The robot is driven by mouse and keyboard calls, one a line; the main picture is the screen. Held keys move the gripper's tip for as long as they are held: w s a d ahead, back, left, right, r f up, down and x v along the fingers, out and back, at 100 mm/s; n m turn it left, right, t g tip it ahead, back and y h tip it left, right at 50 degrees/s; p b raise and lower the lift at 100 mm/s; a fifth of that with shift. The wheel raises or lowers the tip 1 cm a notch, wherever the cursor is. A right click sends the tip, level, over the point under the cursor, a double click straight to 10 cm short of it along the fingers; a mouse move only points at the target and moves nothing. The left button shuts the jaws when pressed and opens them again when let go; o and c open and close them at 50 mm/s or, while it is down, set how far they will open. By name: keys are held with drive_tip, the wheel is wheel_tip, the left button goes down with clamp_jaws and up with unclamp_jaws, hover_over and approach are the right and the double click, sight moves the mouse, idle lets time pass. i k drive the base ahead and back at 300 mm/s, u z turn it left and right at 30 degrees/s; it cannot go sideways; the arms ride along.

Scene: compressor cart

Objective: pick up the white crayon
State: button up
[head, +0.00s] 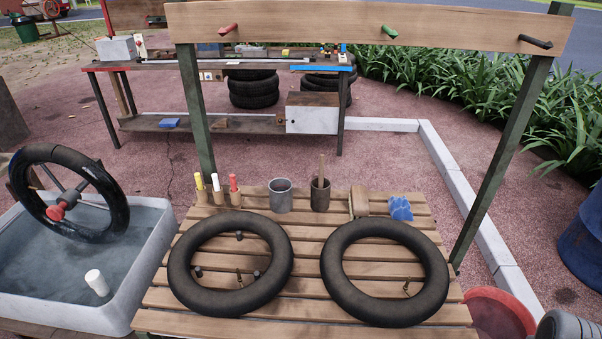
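The white crayon (215,181) stands upright at the back left of the slatted wooden table. Its lower end sits in a small wooden holder (217,198). A yellow crayon (199,181) stands close on its left and a red crayon (233,182) close on its right, each upright in a similar holder. The upper part of the white crayon is in clear view. My gripper is not in view.
Two black inner tubes (176,262) (437,262) lie in front of the crayons. A grey metal cup (280,197) and a dark cup (320,196) stand to their right. A green post (195,120) rises just behind, carrying a wooden beam (340,20) overhead. A water basin (150,262) is left.

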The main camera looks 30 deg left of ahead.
sight(214, 176)
drive_tip(key=z, duration=0.25)
drive_tip(key=k, duration=1.05)
drive_tip(key=u, duration=1.75)
drive_tip(key=i, duration=1)
drive_tip(key=z, duration=0.05)
